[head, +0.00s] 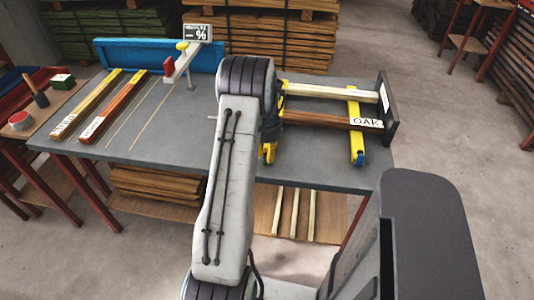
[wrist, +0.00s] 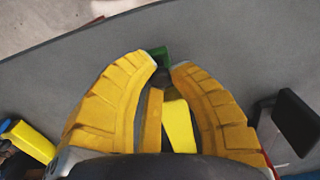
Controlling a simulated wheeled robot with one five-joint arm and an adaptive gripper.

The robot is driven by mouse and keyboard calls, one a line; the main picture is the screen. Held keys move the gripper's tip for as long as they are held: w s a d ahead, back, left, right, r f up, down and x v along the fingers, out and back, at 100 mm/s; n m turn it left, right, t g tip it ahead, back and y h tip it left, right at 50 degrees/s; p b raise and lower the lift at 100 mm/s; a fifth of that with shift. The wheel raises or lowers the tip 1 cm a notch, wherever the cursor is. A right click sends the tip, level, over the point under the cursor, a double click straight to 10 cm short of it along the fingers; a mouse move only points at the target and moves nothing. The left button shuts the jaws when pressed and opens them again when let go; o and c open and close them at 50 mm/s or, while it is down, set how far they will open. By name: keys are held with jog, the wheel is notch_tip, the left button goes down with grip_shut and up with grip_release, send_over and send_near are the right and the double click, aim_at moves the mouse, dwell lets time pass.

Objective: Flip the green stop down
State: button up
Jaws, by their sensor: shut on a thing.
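The green stop (wrist: 161,54) shows as a small green piece at my fingertips in the wrist view. My gripper (wrist: 166,66) has its two yellow fingers closed in on it from both sides. The fingertips cover part of the stop, so I cannot tell whether it is up or down. A yellow bar (wrist: 179,126) shows between the fingers, behind the stop.
On the grey bench (head: 180,130), another yellow bar (head: 354,105) with a blue end piece (head: 360,158) stands at the right. A pale strip (head: 330,90) and a brown OAK strip (head: 325,119) reach a dark end plate (head: 389,118).

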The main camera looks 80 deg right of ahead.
grip_shut()
jog(key=shift+f, duration=0.1)
jog(key=b, duration=0.2)
jog(key=shift+a+f+h+b, duration=0.1)
jog(key=shift+f+h+b, duration=0.2)
jog(key=shift+h+b, duration=0.1)
jog(key=h+b, duration=0.1)
jog(key=b, duration=0.4)
jog(key=shift+a+f+h, duration=0.3)
jog(key=shift+a+h, duration=0.05)
jog(key=shift+h, duration=0.05)
jog(key=shift+b, duration=0.65)
jog(key=shift+a+r+h+b, duration=0.1)
jog(key=shift+h+b, duration=0.3)
jog(key=shift+b, duration=0.1)
